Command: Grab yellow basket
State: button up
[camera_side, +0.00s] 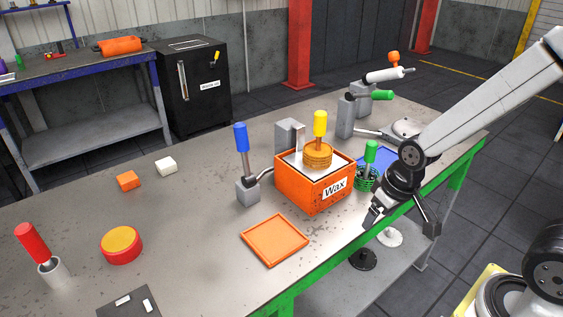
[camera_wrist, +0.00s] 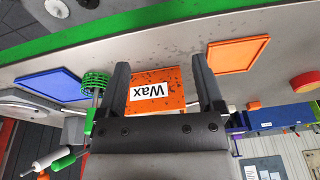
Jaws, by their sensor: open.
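The yellow basket (camera_side: 317,156) is a round coiled basket with an upright yellow handle (camera_side: 320,123). It sits at the open top of the orange box labelled "Wax" (camera_side: 313,191); whether its lower part is inside the box is hidden. My gripper (camera_side: 402,221) is open and empty at the table's near edge, right of the box and lower than the basket's handle. In the wrist view, the two fingers (camera_wrist: 161,72) stand apart with the Wax box (camera_wrist: 160,101) seen between them, at a distance. The basket does not show clearly in the wrist view.
A green basket (camera_side: 367,178) stands close right of the box, near my gripper. A blue-handled tool (camera_side: 241,150) on a grey block stands left. An orange tray (camera_side: 275,240) lies in front. A grey post (camera_side: 289,135) rises behind.

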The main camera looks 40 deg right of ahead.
jog(key=w+m+y, duration=0.1)
jog(key=w+m, duration=0.1)
jog(key=m, duration=0.2)
jog(key=m+t+y, duration=0.6)
jog(key=m+t, duration=0.3)
jog(key=m, duration=1.6)
send_near(326, 114)
jog(key=x, duration=0.6)
jog(key=shift+x, duration=1.1)
jog(key=shift+x, duration=2.6)
jog(key=shift+d, duration=0.1)
grip_shut()
